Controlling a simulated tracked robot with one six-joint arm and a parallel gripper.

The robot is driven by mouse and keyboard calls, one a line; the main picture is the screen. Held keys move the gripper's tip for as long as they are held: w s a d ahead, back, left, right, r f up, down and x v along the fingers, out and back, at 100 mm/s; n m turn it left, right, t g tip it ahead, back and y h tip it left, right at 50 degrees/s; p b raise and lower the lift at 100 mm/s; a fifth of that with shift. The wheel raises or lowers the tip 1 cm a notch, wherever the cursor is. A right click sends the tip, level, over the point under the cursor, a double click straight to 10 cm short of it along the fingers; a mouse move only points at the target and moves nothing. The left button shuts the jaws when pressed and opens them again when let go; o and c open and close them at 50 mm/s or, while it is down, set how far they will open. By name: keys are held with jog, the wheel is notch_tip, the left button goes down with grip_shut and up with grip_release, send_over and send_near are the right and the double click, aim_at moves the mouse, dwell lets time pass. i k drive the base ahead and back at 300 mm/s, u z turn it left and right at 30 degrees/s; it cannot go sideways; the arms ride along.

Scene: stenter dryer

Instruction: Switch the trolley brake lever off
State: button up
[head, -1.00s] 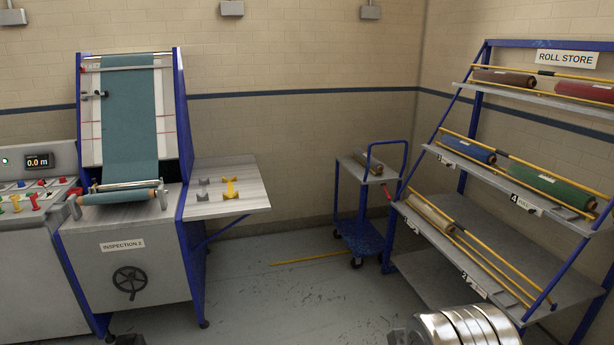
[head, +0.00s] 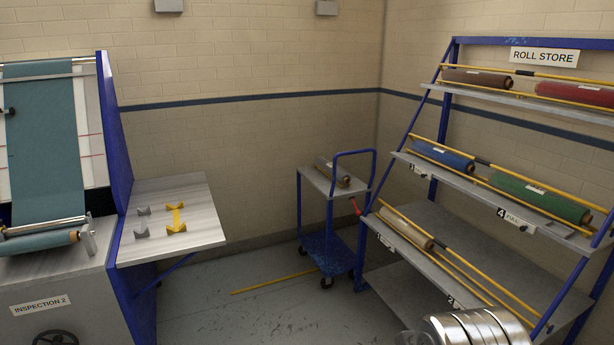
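The blue trolley (head: 328,252) stands against the back wall, between the inspection table and the roll rack. It has a grey top shelf with a grey-brown roll (head: 333,171) on it, and a blue push handle at its right. A small red lever (head: 355,206) sticks out at the trolley's right side, below the handle, close to the rack; it is too small to tell its setting. A silver banded cylindrical part, seemingly of my arm, shows at the bottom right. My gripper is not in view.
The roll rack (head: 485,251) fills the right side, its lower shelves close to the trolley. The inspection machine (head: 57,288) with its side table (head: 200,218) stands at the left. A yellow floor line (head: 272,284) runs in front of the trolley. The floor between is clear.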

aim_at(358, 212)
jog(key=z, duration=0.15)
jog(key=i, duration=3.3)
jog(key=u, duration=0.1)
